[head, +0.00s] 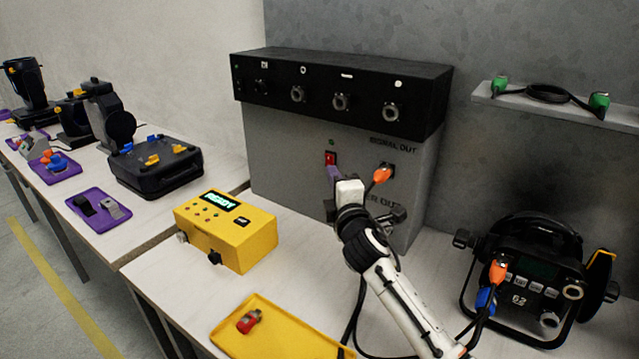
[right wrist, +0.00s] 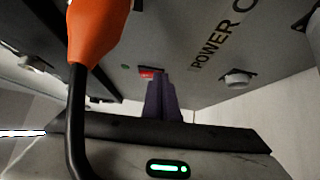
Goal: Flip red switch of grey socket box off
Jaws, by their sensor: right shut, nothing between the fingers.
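The grey socket box (head: 285,170) stands against the wall on the table, under a black panel unit. Its small red switch (head: 330,158) is on the front, below a small green light. My right gripper (head: 334,174) is shut and empty, its purple fingertips just below the switch in the head view. In the right wrist view the red switch (right wrist: 148,72) shows right at the tips of the purple fingers (right wrist: 161,97). I cannot tell whether they touch it. My right arm hides part of the box's lower front. My left gripper is not in view.
An orange cable plug (head: 382,175) sits in the box just right of my gripper; it also shows in the right wrist view (right wrist: 98,32). A yellow device (head: 228,232) and yellow tray (head: 275,335) stand in front.

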